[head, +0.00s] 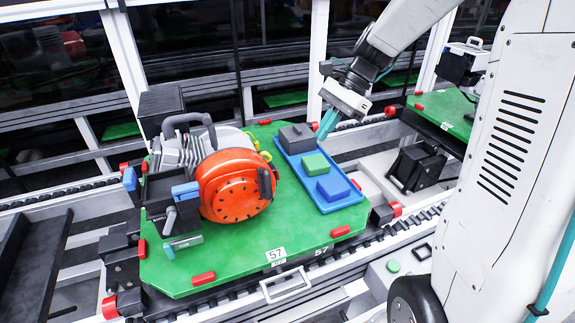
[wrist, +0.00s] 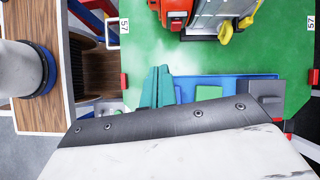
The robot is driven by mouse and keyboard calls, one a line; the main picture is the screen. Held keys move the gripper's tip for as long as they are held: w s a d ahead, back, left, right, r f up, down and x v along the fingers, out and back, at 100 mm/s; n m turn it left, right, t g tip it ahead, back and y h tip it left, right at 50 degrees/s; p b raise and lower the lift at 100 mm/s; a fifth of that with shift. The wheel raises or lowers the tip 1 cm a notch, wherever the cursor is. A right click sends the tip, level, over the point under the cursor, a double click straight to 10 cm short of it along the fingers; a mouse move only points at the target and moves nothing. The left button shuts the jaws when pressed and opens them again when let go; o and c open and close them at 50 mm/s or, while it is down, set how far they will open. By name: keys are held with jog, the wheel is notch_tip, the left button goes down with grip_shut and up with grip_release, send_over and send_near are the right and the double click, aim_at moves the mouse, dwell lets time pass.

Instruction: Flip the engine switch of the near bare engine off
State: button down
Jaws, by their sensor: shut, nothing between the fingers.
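The bare engine (head: 190,155) sits on a green pallet (head: 185,265) marked 57, left of centre in the head view. It has a round orange cover (head: 235,188), a grey finned body and a dark handle on top. Its orange side and yellow parts show at the top of the wrist view (wrist: 205,15). I cannot make out the engine switch for certain in either view. My gripper (head: 327,122) has teal fingers, shut and empty. It is above the right back of the pallet, by the blue tray and apart from the engine. The fingers also show in the wrist view (wrist: 157,88).
A blue tray (head: 325,205) holds a grey, a green and a blue block, right of the engine. Blue clamp-like parts (head: 185,190) stand left of the orange cover. Conveyor rails and white posts (head: 125,55) lie behind. Another green pallet (head: 440,112) is at the right.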

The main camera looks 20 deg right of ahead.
jog(key=w+a+f+m, duration=0.2)
jog(key=w+a+f, duration=0.1)
jog(key=a+f, duration=0.5)
jog(key=shift+f+y, duration=0.4)
jog(key=shift+f, duration=0.95)
jog(key=shift+a+f+y, duration=0.2)
jog(key=shift+f+y, duration=0.3)
jog(key=shift+y, duration=0.7)
jog(key=shift+a, duration=0.1)
